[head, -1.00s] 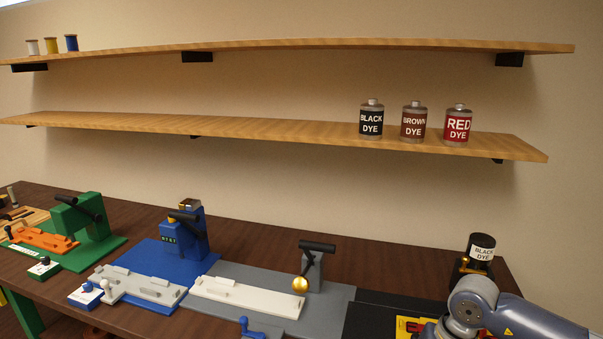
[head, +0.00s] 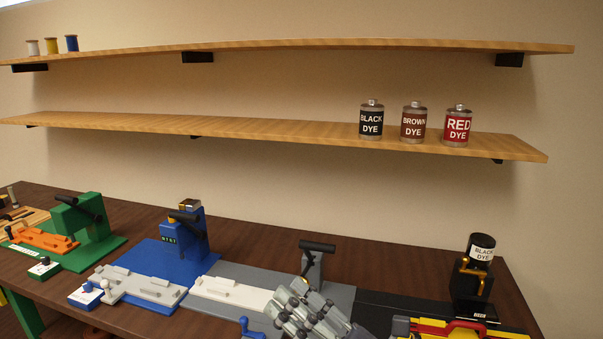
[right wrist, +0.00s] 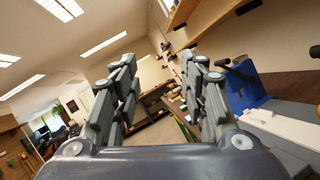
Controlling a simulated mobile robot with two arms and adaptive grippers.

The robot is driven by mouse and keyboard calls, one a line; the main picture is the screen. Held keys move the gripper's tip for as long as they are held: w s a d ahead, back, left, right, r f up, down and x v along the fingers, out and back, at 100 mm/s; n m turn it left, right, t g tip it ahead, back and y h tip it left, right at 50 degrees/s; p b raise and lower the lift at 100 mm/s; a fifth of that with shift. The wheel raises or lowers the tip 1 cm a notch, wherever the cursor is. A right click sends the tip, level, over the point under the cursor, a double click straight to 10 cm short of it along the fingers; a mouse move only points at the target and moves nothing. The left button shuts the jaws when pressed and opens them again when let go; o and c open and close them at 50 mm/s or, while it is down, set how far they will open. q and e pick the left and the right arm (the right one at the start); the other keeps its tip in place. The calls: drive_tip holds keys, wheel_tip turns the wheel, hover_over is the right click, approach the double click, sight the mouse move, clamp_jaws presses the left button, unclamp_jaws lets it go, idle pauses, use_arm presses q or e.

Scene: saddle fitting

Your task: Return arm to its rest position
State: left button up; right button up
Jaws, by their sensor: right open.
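My right gripper (head: 312,308) is at the bottom of the head view, in front of the grey station (head: 335,268) and its white bar (head: 235,291). In the right wrist view my right gripper (right wrist: 160,85) has its two fingers apart with nothing between them. The fingers point out across the room, with the blue press (right wrist: 243,85) to the right. My left gripper is not in the head view.
A dark bench (head: 400,262) holds a green press (head: 85,222), a blue press (head: 183,240) and a black dye stand (head: 473,275). A red and yellow tool (head: 455,328) lies at front right. Shelves (head: 290,128) above hold dye cans (head: 412,122) and thread spools (head: 52,46).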

drive_tip(key=w+d+f+m+t+h, duration=0.2)
drive_tip(key=d+f+m+h, duration=0.5)
drive_tip(key=m, duration=0.6)
drive_tip(key=w+d+f+m+t+h, duration=0.1)
drive_tip(key=d+f+m+t+h, duration=0.1)
drive_tip(key=d+f+m+h, duration=0.65)
drive_tip(key=s+d+f+m+g+h, duration=0.3)
drive_tip(key=s+d+f+m+g, duration=0.3)
drive_tip(key=m, duration=0.4)
drive_tip(key=s+f+m+g, duration=0.4)
drive_tip(key=s+f, duration=0.2)
drive_tip(key=s, duration=0.3)
drive_tip(key=s+f+m+g, duration=0.35)
drive_tip(key=s+f, duration=0.25)
drive_tip(key=s, duration=0.3)
wheel_tip(320, 180, down, 28)
drive_tip(key=s+g, duration=0.1)
drive_tip(key=s, duration=0.1)
drive_tip(key=s+d+f+g, duration=0.1)
drive_tip(key=s+d+f, duration=0.2)
drive_tip(key=s+f, duration=1.2)
drive_tip(key=shift+s, duration=0.85)
